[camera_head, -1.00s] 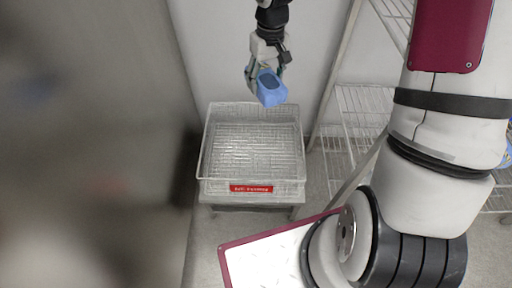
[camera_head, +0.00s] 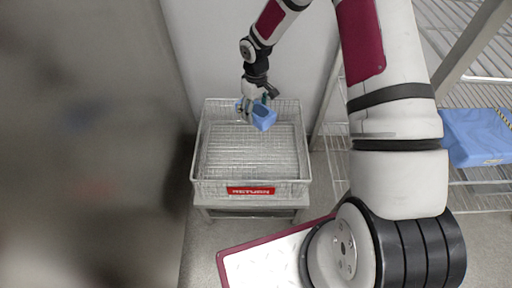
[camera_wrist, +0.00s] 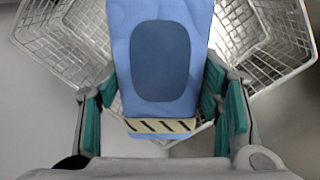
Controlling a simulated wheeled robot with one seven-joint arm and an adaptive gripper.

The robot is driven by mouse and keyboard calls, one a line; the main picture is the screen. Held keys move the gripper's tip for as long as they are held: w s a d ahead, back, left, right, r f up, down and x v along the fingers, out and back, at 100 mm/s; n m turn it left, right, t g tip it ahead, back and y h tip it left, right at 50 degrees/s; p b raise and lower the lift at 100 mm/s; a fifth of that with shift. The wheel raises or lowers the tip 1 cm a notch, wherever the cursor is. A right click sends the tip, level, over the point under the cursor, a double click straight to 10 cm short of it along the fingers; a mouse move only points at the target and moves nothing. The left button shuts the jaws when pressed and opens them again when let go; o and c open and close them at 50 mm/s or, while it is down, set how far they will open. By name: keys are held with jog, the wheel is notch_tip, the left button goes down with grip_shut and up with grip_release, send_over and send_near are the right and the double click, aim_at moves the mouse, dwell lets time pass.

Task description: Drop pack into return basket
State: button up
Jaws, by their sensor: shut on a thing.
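The blue pack (camera_head: 264,117) is held in my gripper (camera_head: 254,101), over the back part of the return basket. In the wrist view the pack (camera_wrist: 160,60) has a darker oval patch and a black-and-cream striped band, and the green finger pads of my gripper (camera_wrist: 163,110) stand on both sides of it. The return basket (camera_head: 251,188) is a white wire basket with a red RETURN label, standing on a low stand. Its wire walls (camera_wrist: 62,38) show on both sides of the pack in the wrist view. The basket floor looks empty. Whether the pack touches the basket is hard to tell.
A wire shelf rack (camera_head: 480,95) stands at the right, with another blue pack (camera_head: 477,137) on it. A blurred grey surface (camera_head: 90,150) fills the left side. A wall is close behind the basket.

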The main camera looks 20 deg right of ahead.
jog(key=shift+f+b, duration=1.6)
jog(key=shift+f, duration=1.05)
jog(key=o, duration=1.4)
jog(key=shift+o, duration=0.2)
jog(key=shift+r, duration=0.15)
notch_tip(320, 180, up, 11)
jog(key=shift+f, duration=0.2)
jog(key=shift+r, duration=0.6)
